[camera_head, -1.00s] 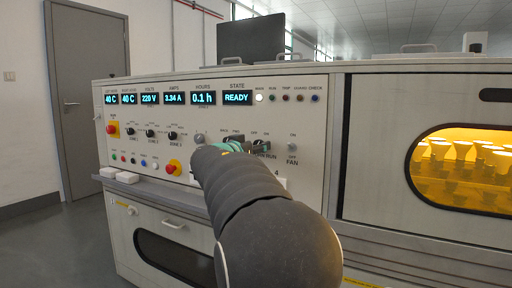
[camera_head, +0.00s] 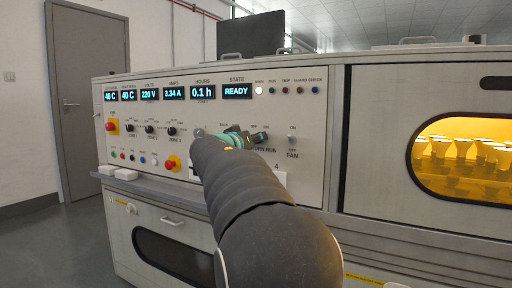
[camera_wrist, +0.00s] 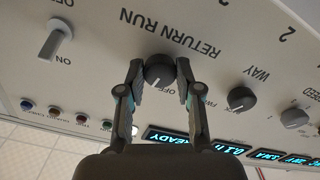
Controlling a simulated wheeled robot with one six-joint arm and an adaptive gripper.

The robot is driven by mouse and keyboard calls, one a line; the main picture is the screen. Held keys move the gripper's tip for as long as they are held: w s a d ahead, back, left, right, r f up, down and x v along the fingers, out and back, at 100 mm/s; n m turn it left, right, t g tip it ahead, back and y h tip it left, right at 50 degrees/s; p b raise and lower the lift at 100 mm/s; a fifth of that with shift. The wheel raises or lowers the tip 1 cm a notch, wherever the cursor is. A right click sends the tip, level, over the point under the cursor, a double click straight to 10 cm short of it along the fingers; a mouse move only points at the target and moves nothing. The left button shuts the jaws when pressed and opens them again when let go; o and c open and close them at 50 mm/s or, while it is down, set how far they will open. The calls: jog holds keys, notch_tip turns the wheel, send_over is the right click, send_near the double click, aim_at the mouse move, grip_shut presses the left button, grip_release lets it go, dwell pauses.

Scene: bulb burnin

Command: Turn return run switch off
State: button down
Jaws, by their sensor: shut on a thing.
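The return run switch (camera_wrist: 159,72) is a dark round knob with a white pointer mark, under the upside-down label RETURN RUN in the wrist view. The mark points toward the bottom of that view, close to a partly hidden OFF label. My gripper (camera_wrist: 160,66) is shut on the knob, one finger at each side. In the head view my gripper (camera_head: 258,138) is at the panel, and my arm and gripper hide most of the switch. The state display (camera_head: 237,92) reads READY.
The WAY knob (camera_wrist: 241,101) is close beside my gripper. The fan switch (camera_head: 292,139) stands to the right, clear of my gripper. An oven window (camera_head: 465,165) glows yellow at the right.

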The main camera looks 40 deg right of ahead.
jog(key=shift+n+b, duration=0.8)
jog(key=shift+n, duration=3.1)
jog(key=c, duration=0.8)
grip_release()
jog(key=shift+o, duration=0.2)
jog(key=v, duration=1.2)
jog(key=shift+w, duration=0.1)
